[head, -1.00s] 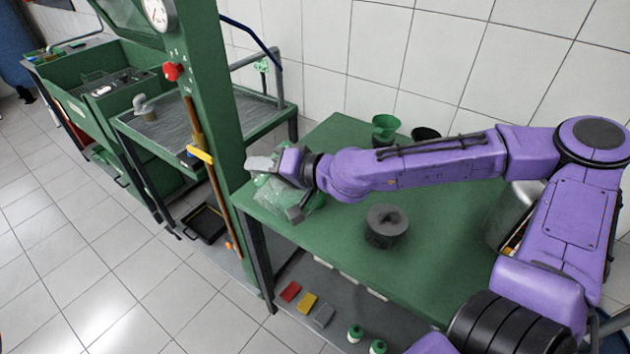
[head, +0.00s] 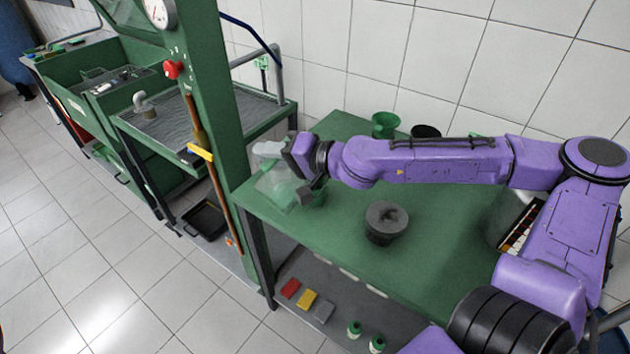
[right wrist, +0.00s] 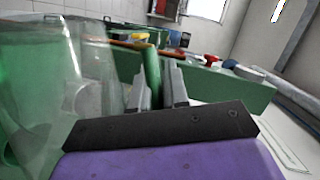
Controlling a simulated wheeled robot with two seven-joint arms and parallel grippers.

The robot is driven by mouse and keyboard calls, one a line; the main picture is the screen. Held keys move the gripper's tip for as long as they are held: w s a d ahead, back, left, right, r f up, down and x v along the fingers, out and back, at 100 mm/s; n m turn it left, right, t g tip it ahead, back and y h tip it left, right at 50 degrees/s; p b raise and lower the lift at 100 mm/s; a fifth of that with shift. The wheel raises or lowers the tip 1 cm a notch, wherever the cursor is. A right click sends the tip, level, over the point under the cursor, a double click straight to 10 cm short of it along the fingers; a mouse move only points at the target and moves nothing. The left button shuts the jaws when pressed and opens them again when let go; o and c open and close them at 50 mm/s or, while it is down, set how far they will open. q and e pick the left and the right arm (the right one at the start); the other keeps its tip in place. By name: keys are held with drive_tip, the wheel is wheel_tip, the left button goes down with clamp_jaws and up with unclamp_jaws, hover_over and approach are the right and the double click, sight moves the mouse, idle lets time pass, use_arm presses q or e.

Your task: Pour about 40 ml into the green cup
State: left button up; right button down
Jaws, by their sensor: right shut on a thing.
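My right gripper (head: 286,172) is shut on a clear, see-through jug (head: 272,186) above the left end of the green table. The jug looks tilted, but its spout and any liquid in it are hard to make out. In the right wrist view the jug (right wrist: 88,75) fills the left side, beside the gripper fingers (right wrist: 160,88). A green cup-like thing (head: 319,197) shows partly on the table beside the jug, mostly hidden by my gripper. Another green, flared vessel (head: 385,124) stands upright at the table's back edge. My left gripper is not in view.
A dark round part (head: 386,223) stands mid-table (head: 345,240). A black bowl-like thing (head: 426,132) is behind my forearm. A green post (head: 215,120) rises left of the table. A box (head: 520,230) sits at the right. The table's front is clear.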

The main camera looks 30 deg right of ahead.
sight(261, 182)
drive_tip(key=shift+d+r, duration=0.15)
drive_tip(key=shift+d, duration=0.05)
drive_tip(key=shift+w+d+r+m, duration=0.1)
drive_tip(key=shift+d+r+m, duration=0.15)
drive_tip(key=shift+r+m, duration=0.15)
drive_tip(key=shift+f, duration=0.1)
drive_tip(key=shift+s+a+r+y, duration=0.1)
drive_tip(key=shift+s+a+y, duration=0.05)
drive_tip(key=shift+a, duration=0.5)
drive_tip(key=shift+s+a+r+y, duration=0.1)
drive_tip(key=shift+a+y, duration=0.05)
drive_tip(key=shift+a, duration=0.45)
drive_tip(key=shift+r, duration=0.1)
idle(0.9)
drive_tip(key=shift+s+a+f+b, duration=0.25)
drive_tip(key=shift+a+f+b, duration=0.05)
drive_tip(key=shift+a+f, duration=0.4)
drive_tip(key=shift+s+a+f+n+h+b, duration=0.15)
drive_tip(key=shift+s+a+f+n, duration=0.1)
drive_tip(key=shift+a+f+n, duration=0.35)
drive_tip(key=shift+s+a+f+n+h+b, duration=0.1)
drive_tip(key=shift+s+a+f+n+h, duration=0.15)
drive_tip(key=shift+a+n, duration=0.45)
drive_tip(key=shift+s+a+f+n+h+b, duration=0.1)
drive_tip(key=shift+s+a+f+n, duration=0.3)
drive_tip(key=shift+a, duration=0.45)
